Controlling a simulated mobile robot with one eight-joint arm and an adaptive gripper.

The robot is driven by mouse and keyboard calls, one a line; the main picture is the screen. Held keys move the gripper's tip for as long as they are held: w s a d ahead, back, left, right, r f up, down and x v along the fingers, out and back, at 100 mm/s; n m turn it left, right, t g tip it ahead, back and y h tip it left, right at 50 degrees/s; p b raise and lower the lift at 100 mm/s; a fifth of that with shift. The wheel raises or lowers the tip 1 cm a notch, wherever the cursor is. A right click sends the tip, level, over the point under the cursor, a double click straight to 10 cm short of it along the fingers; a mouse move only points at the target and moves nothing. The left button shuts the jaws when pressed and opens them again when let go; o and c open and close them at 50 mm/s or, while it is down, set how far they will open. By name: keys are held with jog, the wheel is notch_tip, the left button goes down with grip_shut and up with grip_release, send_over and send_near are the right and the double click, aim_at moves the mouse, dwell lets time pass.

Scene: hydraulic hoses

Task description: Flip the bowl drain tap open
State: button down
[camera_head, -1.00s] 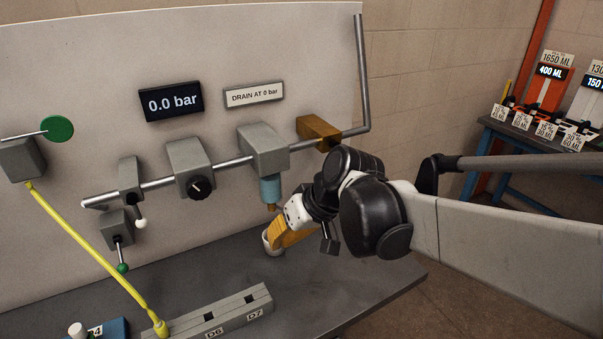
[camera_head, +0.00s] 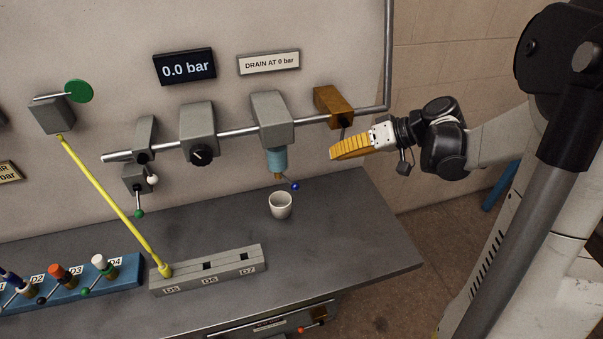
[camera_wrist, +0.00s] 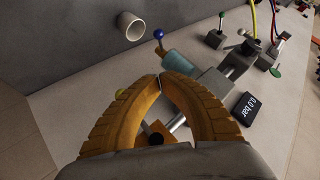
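The bowl drain tap (camera_head: 295,186) is a small lever with a blue ball end under the pale blue bowl (camera_head: 276,161). The lever points out to the right and slightly down. In the wrist view the tap's blue ball (camera_wrist: 159,34) stands beyond my fingertips, next to the bowl (camera_wrist: 180,62). My gripper (camera_head: 333,152) is to the right of the bowl, apart from the tap, in front of the panel. Its orange ribbed fingertips meet in the wrist view (camera_wrist: 160,80), with nothing seen between them.
A white cup (camera_head: 281,205) stands on the grey bench (camera_head: 350,225) below the tap. A brown block (camera_head: 333,105) on the pipe is just above my gripper. The display (camera_head: 184,67) reads 0.0 bar; a sign (camera_head: 269,62) reads DRAIN AT 0 bar. The bench's right side is clear.

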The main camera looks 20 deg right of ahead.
jog(key=b, duration=0.4)
send_near(288, 180)
jog(key=shift+w+d+f+x, duration=0.2)
jog(key=shift+w+d+x, duration=0.2)
jog(key=shift+x, duration=2.9)
jog(key=shift+s, duration=0.1)
